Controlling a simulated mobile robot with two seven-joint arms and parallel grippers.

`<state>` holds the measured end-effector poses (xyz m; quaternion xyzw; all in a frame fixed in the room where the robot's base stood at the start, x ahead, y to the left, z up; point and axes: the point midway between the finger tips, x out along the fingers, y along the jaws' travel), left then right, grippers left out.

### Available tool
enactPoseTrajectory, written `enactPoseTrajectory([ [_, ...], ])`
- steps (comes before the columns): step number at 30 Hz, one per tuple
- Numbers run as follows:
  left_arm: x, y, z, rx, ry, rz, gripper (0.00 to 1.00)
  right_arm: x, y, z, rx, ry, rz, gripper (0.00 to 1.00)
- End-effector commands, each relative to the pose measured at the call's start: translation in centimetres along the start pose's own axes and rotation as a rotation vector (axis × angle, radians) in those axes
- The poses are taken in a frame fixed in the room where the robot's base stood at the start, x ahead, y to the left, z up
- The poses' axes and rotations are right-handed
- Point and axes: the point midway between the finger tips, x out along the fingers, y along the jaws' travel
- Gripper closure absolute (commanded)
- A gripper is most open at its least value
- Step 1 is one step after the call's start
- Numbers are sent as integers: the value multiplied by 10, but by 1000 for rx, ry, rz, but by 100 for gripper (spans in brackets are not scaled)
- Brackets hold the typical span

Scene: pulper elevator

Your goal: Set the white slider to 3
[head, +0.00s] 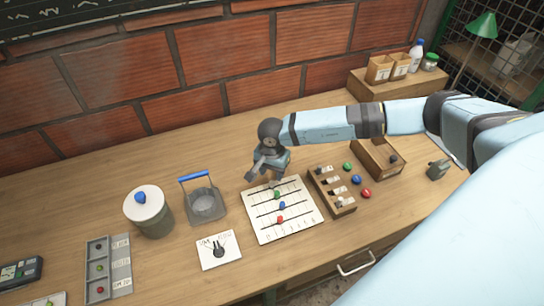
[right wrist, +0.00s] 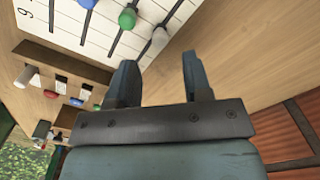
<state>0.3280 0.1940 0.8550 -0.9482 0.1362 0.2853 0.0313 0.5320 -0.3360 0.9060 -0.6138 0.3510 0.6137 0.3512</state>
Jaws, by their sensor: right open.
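The white slider board (head: 301,218) lies on the table with several dark tracks. Its green knob (head: 277,195), blue knob (head: 282,206) and red knob (head: 280,220) show in the head view. The white slider (right wrist: 159,37) shows in the right wrist view on the track beside the green knob; in the head view my right gripper largely hides it. My right gripper (head: 262,180) is at the far left edge of the board. In the right wrist view its two fingers (right wrist: 157,62) are apart and empty, with the white slider ahead of the gap. My left gripper is not in view.
A blue-handled grey container (head: 206,205) and a lidded pot (head: 150,212) stand left. A dial card (head: 219,250) lies in front. The brick wall (head: 190,65) is behind.

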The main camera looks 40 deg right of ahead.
Motion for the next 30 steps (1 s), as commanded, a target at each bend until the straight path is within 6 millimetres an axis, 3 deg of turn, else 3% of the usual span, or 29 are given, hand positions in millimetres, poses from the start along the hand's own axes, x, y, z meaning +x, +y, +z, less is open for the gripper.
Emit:
enactPoseTrajectory([
  [6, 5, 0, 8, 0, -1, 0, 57, -50, 0, -1, 0, 1, -4, 54],
  [12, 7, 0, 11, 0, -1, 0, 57, -79, 0, 0, 0, 0, -1, 54],
  [18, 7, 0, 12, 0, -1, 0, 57, -88, 0, 0, 0, 1, 0, 54],
  [30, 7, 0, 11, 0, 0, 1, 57, -88, 0, 0, 0, 0, 0, 54],
])
